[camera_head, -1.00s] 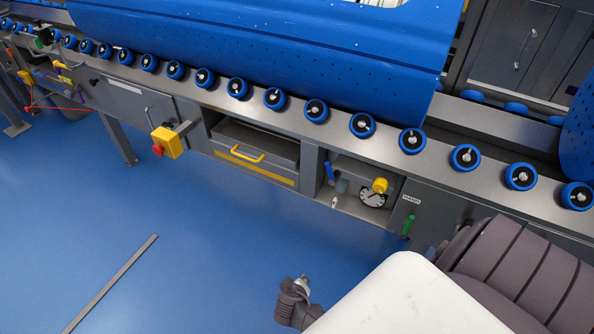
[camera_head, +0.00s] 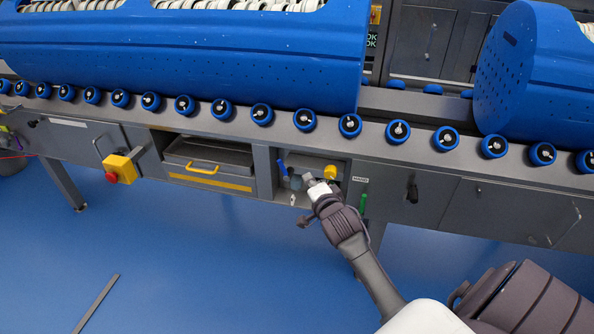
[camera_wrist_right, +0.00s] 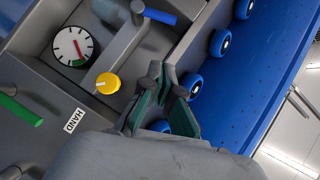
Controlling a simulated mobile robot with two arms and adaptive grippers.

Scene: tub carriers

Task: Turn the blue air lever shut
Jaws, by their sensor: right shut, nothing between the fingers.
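The blue air lever (camera_head: 282,169) is a short blue handle at the left side of an open bay under the roller rail. In the right wrist view the lever (camera_wrist_right: 158,14) is at the top, sticking out to the right from a dark pivot. My right gripper (camera_head: 309,181) is at the bay's opening, just right of the lever and apart from it. In the wrist view its shut, empty fingers (camera_wrist_right: 163,84) are below the lever with a gap between. In the head view my wrist hides much of the bay. My left gripper is not in view.
A yellow knob (camera_head: 331,173) and a round gauge (camera_wrist_right: 72,46) are in the bay. A green lever (camera_head: 363,204) hangs right of it. A drawer with a yellow handle (camera_head: 203,169) is left. Blue rollers (camera_head: 304,120) line the rail above.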

